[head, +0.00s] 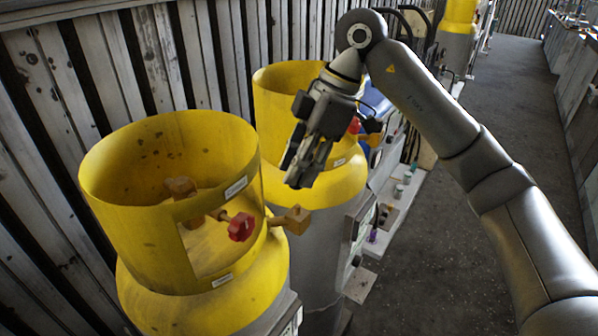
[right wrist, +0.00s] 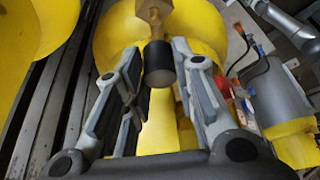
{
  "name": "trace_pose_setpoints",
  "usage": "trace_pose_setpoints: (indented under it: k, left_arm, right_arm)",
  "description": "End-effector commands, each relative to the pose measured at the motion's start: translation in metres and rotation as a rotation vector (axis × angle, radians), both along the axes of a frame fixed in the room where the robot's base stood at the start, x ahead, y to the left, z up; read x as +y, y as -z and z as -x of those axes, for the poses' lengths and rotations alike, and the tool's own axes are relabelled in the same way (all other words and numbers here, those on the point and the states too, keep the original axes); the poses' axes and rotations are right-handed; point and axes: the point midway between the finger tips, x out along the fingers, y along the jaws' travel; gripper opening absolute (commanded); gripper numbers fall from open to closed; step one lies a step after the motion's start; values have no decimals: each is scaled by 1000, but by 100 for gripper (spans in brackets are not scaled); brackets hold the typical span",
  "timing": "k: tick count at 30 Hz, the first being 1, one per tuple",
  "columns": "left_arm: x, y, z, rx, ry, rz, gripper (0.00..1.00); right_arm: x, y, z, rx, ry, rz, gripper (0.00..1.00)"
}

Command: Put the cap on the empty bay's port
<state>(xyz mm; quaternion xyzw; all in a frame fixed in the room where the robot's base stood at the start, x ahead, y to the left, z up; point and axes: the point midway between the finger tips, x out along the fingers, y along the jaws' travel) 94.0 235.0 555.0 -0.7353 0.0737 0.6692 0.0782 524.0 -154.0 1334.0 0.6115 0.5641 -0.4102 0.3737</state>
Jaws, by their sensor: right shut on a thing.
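My right gripper (head: 305,172) hangs in front of the rear yellow-topped cylinder (head: 290,85), fingers pointing down. In the right wrist view its fingers (right wrist: 157,66) are closed on a black cap-like cylinder (right wrist: 160,68). A brass-coloured stem and block (right wrist: 153,12) line up directly beyond it; I cannot tell whether they are joined. The cap does not show clearly in the head view. The near yellow-topped cylinder (head: 130,240) carries a brass fitting (head: 297,218) with a square end sticking out to the right, below the gripper. My left gripper is out of view.
A red handle (head: 241,227) sits inside the near collar, and another (head: 354,126) beside the rear one. A slatted wall (head: 100,60) stands close on the left. A low shelf (head: 402,200) holds small items. The floor aisle (head: 510,130) is clear.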

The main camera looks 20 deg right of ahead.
Motion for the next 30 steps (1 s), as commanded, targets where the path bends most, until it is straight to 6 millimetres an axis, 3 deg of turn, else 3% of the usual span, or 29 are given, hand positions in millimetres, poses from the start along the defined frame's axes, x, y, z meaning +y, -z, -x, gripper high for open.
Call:
trace_pose_setpoints:
  k: [8,22,30]
  left_arm:
    - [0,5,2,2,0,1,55]
    - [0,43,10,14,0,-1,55]
    - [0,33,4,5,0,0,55]
  right_arm:
    - [-1,4,0,1,41,1,9]
    - [-1,46,1,1,39,1,9]
    - [-1,38,1,1,39,2,9]
